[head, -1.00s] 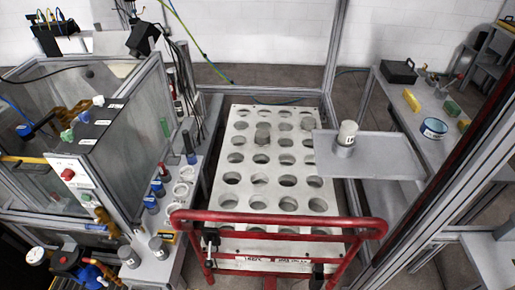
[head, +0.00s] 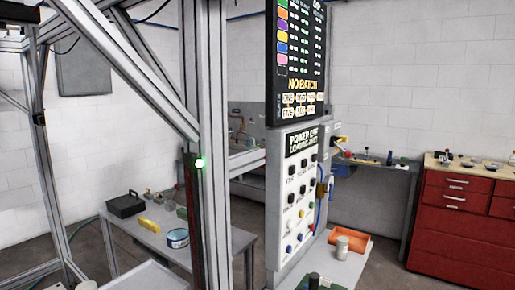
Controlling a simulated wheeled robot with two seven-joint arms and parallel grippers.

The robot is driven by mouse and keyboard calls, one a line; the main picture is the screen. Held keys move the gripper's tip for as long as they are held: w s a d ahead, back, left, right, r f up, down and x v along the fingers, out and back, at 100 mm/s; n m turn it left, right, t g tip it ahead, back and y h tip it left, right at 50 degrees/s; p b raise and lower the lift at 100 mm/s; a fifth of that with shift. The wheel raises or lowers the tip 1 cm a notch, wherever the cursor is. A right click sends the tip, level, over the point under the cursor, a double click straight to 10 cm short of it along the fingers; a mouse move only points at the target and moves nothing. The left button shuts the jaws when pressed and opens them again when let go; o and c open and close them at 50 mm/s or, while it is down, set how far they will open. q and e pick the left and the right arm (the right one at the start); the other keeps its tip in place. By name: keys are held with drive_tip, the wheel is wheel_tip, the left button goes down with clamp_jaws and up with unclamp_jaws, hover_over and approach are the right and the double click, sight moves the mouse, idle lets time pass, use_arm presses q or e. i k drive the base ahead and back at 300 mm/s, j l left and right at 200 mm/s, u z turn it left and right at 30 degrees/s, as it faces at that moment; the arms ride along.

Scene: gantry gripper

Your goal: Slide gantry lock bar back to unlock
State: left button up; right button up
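The gantry's metal frame fills the left half of the head view, with a thick upright post (head: 212,110) and a slanting brace (head: 140,75). A small green light (head: 200,162) glows on the post. A dark strip with a reddish edge (head: 190,205) runs down the post below the light. I cannot tell whether this strip is part of the lock bar; no lock bar can be made out clearly. Neither of my grippers is in view.
A control panel (head: 300,215) with buttons stands right of the post, under a dark display (head: 296,60) reading "NO BATCH". A grey table (head: 150,228) holds a black box and a blue-rimmed tin. A red drawer cabinet (head: 450,225) stands at far right.

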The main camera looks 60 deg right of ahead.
sight(343, 139)
drive_tip(key=z, duration=2.35)
